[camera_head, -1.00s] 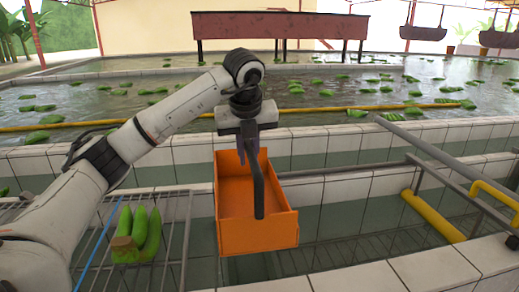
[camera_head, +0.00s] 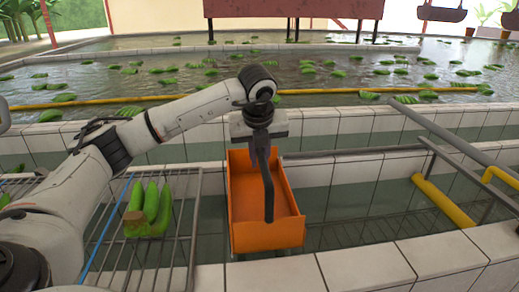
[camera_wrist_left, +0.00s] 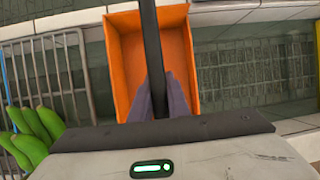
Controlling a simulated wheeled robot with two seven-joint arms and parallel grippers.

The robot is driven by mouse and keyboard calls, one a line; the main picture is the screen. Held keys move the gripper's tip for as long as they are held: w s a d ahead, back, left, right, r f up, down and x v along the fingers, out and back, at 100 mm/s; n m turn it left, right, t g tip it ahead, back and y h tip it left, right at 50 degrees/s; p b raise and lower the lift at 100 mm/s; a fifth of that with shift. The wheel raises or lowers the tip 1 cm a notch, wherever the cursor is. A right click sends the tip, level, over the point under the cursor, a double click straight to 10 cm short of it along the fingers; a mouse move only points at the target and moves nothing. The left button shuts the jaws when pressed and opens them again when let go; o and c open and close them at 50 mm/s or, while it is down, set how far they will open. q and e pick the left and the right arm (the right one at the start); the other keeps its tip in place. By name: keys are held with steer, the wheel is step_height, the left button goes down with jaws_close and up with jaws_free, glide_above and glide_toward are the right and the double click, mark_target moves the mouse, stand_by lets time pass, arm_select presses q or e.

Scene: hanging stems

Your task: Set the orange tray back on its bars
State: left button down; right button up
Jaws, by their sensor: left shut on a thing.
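The orange tray (camera_head: 242,192) is an open box in the middle of the head view, with a dark upright handle (camera_head: 269,200). It hangs over a tiled water channel. My left gripper (camera_head: 262,150) is above it and shut on the handle. In the left wrist view the tray (camera_wrist_left: 125,60) is below the fingers, and the dark handle (camera_wrist_left: 151,40) runs between them. The tray looks empty, though the gripper hides part of its inside. I cannot tell whether its underside touches any bars. My right gripper is not in view.
A wire rack (camera_head: 183,225) with green bananas (camera_head: 152,210) stands left of the tray. A grey rail (camera_head: 350,153) runs to its right. A yellow pipe (camera_head: 445,200) lies further right. A white tiled ledge (camera_head: 400,268) is in front.

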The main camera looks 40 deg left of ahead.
mark_target(259, 200)
arm_select(q)
steer(key=shift+f+b, duration=0.75)
steer(key=shift+f, duration=2.35)
steer(key=shift+f+b, duration=2.8)
steer(key=shift+f, duration=1.6)
steer(key=shift+f+b, duration=0.35)
steer(key=shift+f, duration=0.2)
steer(key=shift+f+b, duration=0.3)
steer(key=shift+b, duration=0.1)
steer(key=c, duration=1.6)
jaws_free()
steer(key=v, duration=1)
steer(key=shift+s+d+r, duration=0.1)
steer(key=shift+s+r, duration=0.05)
